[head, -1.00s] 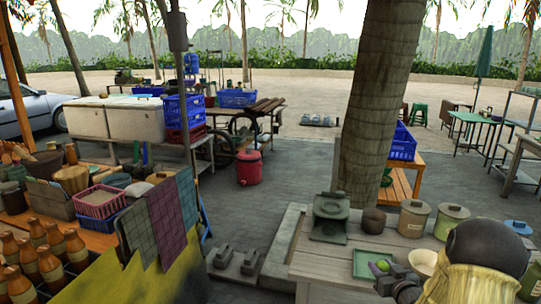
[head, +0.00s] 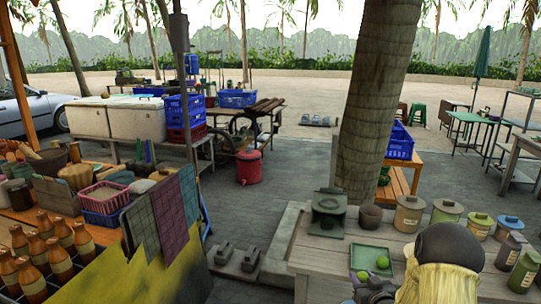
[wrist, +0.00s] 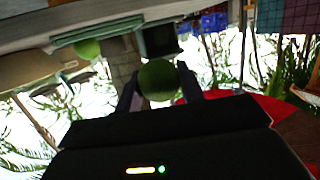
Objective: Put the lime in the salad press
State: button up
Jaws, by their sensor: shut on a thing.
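The salad press is most likely the dark green device (head: 328,213) at the left back of the wooden table; I cannot tell whether it is open. My gripper (head: 362,279) is at the front left of the green tray (head: 372,248), partly hidden by my arm. It is shut on a green lime (head: 362,275), to the front right of the press and apart from it. In the wrist view the lime (wrist: 158,80) sits between my fingertips (wrist: 160,88). A second lime (head: 382,262) lies in the tray; it also shows in the wrist view (wrist: 87,50).
A lidded beige canister (head: 408,214) and several more lidded pots line the back right of the table (head: 312,255). A tree trunk (head: 372,100) rises behind. The table between press and tray is clear.

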jog(key=s+a+f+m+h, duration=0.1)
jog(key=s+a+f, duration=0.2)
jog(key=a+f, duration=0.4)
jog(key=s+a+f+h, duration=0.1)
jog(key=s+a+f, duration=0.2)
jog(key=a+f, duration=0.45)
notch_tip(320, 180, up, 14)
jog(key=d+p, duration=0.1)
jog(key=p, duration=1.4)
jog(key=shift+w+d+f, duration=0.2)
jog(key=shift+d+f, duration=0.05)
jog(key=shift+d, duration=0.05)
